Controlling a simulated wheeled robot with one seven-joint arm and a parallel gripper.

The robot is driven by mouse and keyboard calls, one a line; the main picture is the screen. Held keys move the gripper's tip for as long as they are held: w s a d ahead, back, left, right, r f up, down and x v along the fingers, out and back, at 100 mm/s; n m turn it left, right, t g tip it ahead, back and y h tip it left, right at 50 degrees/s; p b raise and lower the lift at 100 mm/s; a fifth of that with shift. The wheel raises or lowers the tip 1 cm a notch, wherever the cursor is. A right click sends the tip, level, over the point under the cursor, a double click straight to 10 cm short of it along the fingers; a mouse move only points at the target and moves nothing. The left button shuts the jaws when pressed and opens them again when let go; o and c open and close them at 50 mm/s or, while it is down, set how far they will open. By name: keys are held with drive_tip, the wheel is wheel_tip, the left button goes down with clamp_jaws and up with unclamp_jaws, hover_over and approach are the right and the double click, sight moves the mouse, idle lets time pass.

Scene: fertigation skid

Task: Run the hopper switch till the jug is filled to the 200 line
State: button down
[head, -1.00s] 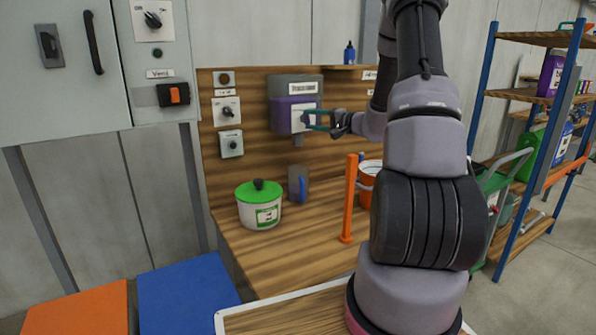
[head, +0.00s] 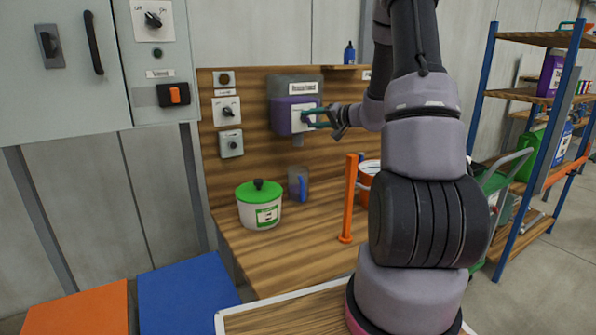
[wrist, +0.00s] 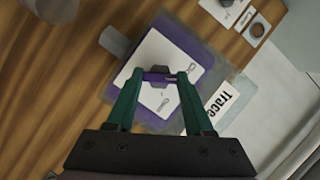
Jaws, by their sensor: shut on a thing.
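The hopper (head: 283,117), grey above and purple below, is fixed to the wooden back panel and carries a label. Its white switch plate (wrist: 180,52) has printed marks at two corners. My gripper (wrist: 163,77) is shut on the small dark hopper switch (wrist: 158,82) in the middle of that plate. In the head view my gripper (head: 318,119) reaches the hopper front from the right. The see-through jug (head: 292,179) with a blue handle stands on the bench below the hopper spout (head: 298,140). Its lines and fill level are too small to read. The spout (wrist: 115,42) also shows in the wrist view.
A white pot with a green lid (head: 259,210) stands left of the jug. An orange post (head: 349,200) and an orange bucket (head: 366,183) stand to the right, the bucket partly behind my arm. Other knobs (head: 231,144) are on the panel's left.

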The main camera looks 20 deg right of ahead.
drive_tip(key=shift+f, duration=0.1)
drive_tip(key=shift+a+n, duration=0.1)
drive_tip(key=shift+n, duration=0.4)
drive_tip(key=c, duration=0.6)
unclamp_jaws()
drive_tip(key=shift+n+h, duration=0.3)
drive_tip(key=shift+h, duration=0.1)
drive_tip(key=shift+c, duration=0.2)
drive_tip(key=o, duration=0.4)
drive_tip(key=shift+o, duration=0.2)
drive_tip(key=shift+s, duration=0.1)
